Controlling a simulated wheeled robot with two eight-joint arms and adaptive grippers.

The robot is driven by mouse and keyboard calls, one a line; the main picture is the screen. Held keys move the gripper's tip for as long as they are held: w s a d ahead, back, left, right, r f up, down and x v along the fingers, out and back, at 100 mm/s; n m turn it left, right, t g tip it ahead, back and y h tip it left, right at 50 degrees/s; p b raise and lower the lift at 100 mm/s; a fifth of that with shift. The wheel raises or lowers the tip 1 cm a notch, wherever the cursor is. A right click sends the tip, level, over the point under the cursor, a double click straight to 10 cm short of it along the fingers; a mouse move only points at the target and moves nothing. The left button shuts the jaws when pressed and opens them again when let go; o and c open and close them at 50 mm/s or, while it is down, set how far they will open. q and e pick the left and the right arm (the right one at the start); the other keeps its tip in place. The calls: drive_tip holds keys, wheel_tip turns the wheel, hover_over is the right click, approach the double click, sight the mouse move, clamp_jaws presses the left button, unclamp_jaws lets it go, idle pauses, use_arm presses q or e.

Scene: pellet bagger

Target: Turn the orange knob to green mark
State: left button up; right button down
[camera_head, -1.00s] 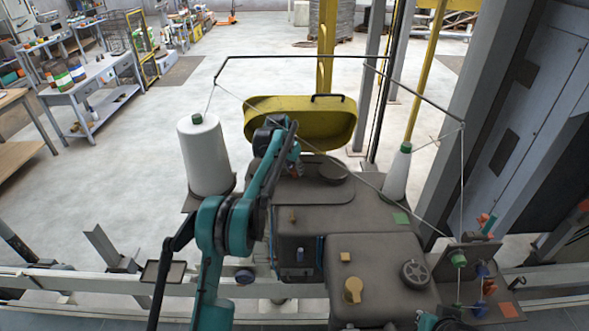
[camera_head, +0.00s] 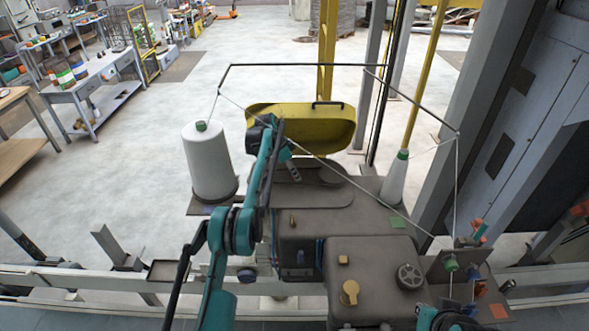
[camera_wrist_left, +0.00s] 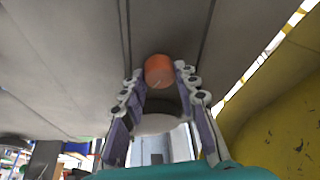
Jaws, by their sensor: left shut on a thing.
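The orange knob (camera_wrist_left: 159,70) shows in the left wrist view as a round orange cap at the upper middle. My left gripper (camera_wrist_left: 160,79) has its two fingers on either side of it and is shut on it. In the head view my left gripper (camera_head: 292,168) is over the back of the grey-brown machine (camera_head: 350,255), in front of the yellow bin, and the knob is hidden there. A green square (camera_head: 398,222) lies on the machine's top, right of the gripper. I cannot tell the knob's angle or whether this square is its mark.
A large white thread cone (camera_head: 207,165) stands left of my arm, a slimmer one (camera_head: 395,180) to the right. A thin thread crosses the machine beneath a dark bent rod (camera_head: 290,65). The yellow bin (camera_head: 300,130) stands behind. A grey post rises at right.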

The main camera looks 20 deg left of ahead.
use_arm(q)
drive_tip(key=shift+a, duration=0.1)
idle(0.5)
drive_tip(key=o, duration=1.2)
drive_tip(key=shift+c, duration=0.2)
drive_tip(key=shift+r, duration=0.15)
drive_tip(key=v, duration=0.7)
drive_tip(key=shift+a+r, duration=0.1)
